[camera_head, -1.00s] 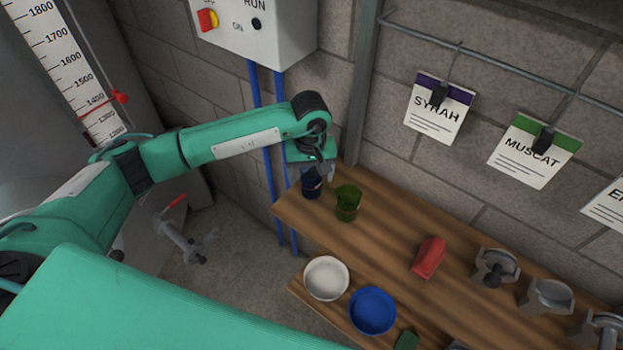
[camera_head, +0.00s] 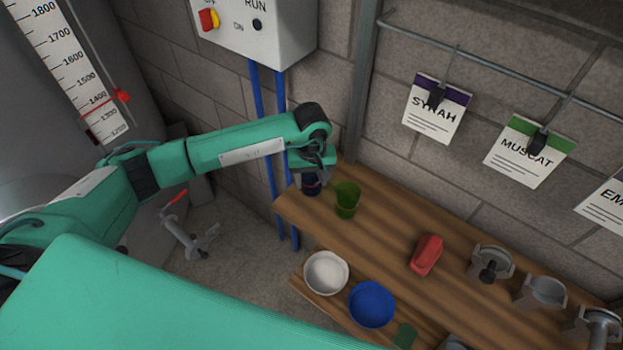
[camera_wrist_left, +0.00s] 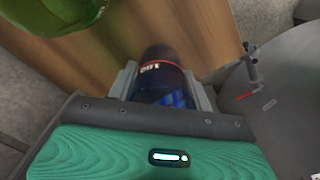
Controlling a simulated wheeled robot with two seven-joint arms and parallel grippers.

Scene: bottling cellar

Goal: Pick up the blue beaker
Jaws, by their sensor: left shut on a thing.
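The blue beaker (camera_head: 312,189) stands at the far left end of the wooden table, mostly hidden under my left gripper (camera_head: 310,177) in the head view. In the left wrist view the dark blue beaker (camera_wrist_left: 162,75), with a red line and white marking, sits between the two fingers of my left gripper (camera_wrist_left: 163,88). The fingers are shut on its sides. I cannot tell whether it is clear of the wood. My right gripper is not in view.
A green beaker (camera_head: 347,200) stands just right of the blue one and also shows in the left wrist view (camera_wrist_left: 55,12). A red object (camera_head: 427,254) and grey fittings (camera_head: 490,264) lie farther right. A white bowl (camera_head: 326,273) and a blue bowl (camera_head: 372,304) sit at the front.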

